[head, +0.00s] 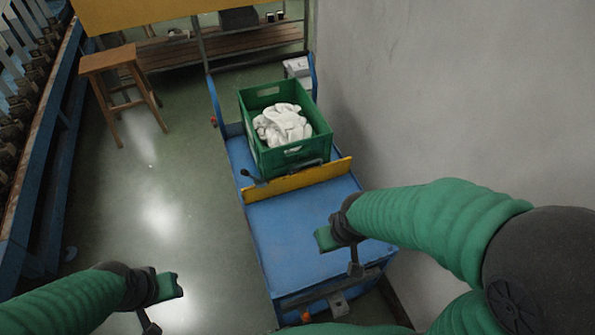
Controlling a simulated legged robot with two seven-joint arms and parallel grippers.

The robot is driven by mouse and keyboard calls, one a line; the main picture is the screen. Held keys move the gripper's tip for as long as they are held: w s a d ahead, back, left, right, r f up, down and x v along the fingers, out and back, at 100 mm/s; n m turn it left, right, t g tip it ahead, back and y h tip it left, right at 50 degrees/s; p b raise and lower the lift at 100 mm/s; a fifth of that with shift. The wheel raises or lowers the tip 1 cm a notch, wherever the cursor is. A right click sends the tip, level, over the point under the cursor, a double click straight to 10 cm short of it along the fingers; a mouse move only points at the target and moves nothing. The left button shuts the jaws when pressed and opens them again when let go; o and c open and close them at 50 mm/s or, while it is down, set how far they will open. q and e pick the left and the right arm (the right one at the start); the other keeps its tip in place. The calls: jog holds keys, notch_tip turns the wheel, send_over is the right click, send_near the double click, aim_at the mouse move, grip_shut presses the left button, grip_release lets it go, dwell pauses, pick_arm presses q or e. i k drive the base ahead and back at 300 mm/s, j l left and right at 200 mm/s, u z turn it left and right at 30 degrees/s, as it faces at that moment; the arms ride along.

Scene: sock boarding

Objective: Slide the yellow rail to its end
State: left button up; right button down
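The yellow rail (300,180) lies across the blue cart top (300,230), just in front of a green crate (290,158). A small dark handle (253,178) shows near its left end. My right gripper (341,255) is over the front right part of the cart, nearer to me than the rail and apart from it. Its two fingers look spread, with nothing between them. My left gripper (161,306) is at the lower left, over the floor beside the cart. Its fingers also look spread and empty.
White socks or cloths (283,124) lie in the crate. A grey wall (430,100) stands close along the cart's right side. A wooden stool (110,62) and machinery (35,130) are at the left. The green floor (170,190) left of the cart is clear.

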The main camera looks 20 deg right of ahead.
aim_at(263, 188)
jog(key=i+j+z, duration=0.15)
jog(key=j, duration=0.5)
jog(key=i+j+z, duration=0.1)
jog(key=j, duration=0.5)
jog(key=j+z, duration=0.15)
jog(key=j, duration=0.5)
jog(key=i+j+z, duration=0.15)
jog(key=i, duration=0.3)
jog(key=i+j+z, duration=0.1)
jog(key=i, duration=0.3)
jog(key=j, duration=0.1)
